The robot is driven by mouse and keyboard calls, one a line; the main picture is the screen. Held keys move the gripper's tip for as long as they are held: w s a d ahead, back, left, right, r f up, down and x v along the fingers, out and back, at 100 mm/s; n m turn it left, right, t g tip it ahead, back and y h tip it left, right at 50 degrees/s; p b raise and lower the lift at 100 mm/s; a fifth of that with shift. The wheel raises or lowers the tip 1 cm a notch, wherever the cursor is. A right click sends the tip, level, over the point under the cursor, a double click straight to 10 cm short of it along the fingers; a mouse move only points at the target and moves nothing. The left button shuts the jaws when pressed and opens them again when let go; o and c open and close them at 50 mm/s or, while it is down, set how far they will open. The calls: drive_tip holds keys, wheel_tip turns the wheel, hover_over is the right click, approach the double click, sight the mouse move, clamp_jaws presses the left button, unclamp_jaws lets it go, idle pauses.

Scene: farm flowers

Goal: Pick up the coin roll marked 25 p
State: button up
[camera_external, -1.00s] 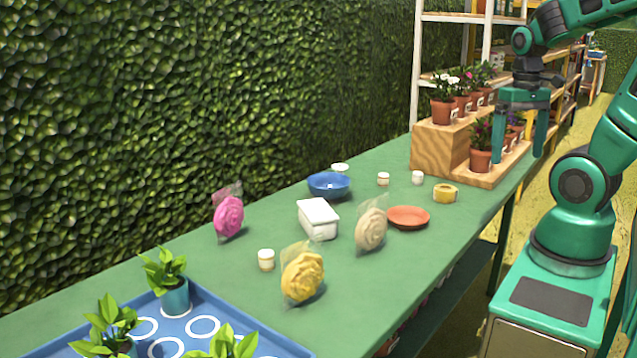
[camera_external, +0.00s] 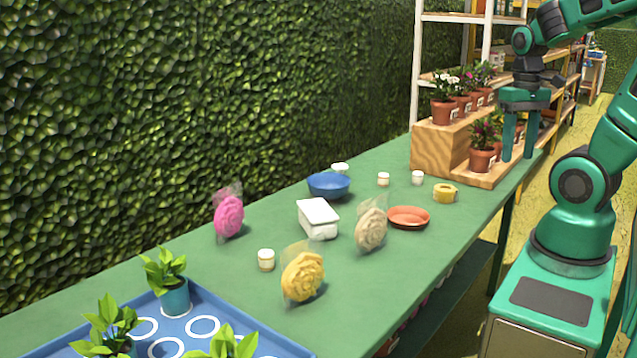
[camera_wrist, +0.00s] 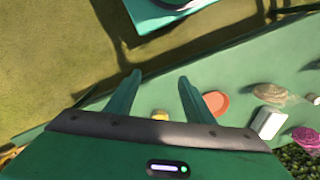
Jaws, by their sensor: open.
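Several small whitish cylinders that may be coin rolls stand on the green table: one at the front (camera_external: 266,260), two near the wooden stand (camera_external: 383,179) (camera_external: 418,177), and one behind the blue bowl (camera_external: 340,168). Their markings are too small to read, so I cannot tell which says 25 p. My gripper (camera_external: 518,158) is open and empty, pointing down beside the potted plants, to the right of all the cylinders. In the wrist view its two fingers (camera_wrist: 158,78) are apart with nothing between them.
On the table (camera_external: 190,257) are a blue bowl (camera_external: 328,187), white box (camera_external: 318,220), orange saucer (camera_external: 408,218), yellow tape roll (camera_external: 445,193) and bagged pink (camera_external: 229,215), beige (camera_external: 371,228) and yellow (camera_external: 302,276) bundles. A wooden stand (camera_external: 436,150) holds potted flowers. A blue tray (camera_external: 240,316) is in front.

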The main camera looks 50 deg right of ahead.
drive_tip(key=n, duration=2.4)
hover_over(418, 173)
wheel_tip(418, 173, down, 7)
wheel_tip(418, 173, down, 10)
drive_tip(key=shift+a+f, duration=0.1)
drive_tip(key=shift+f, duration=0.15)
clamp_jaws()
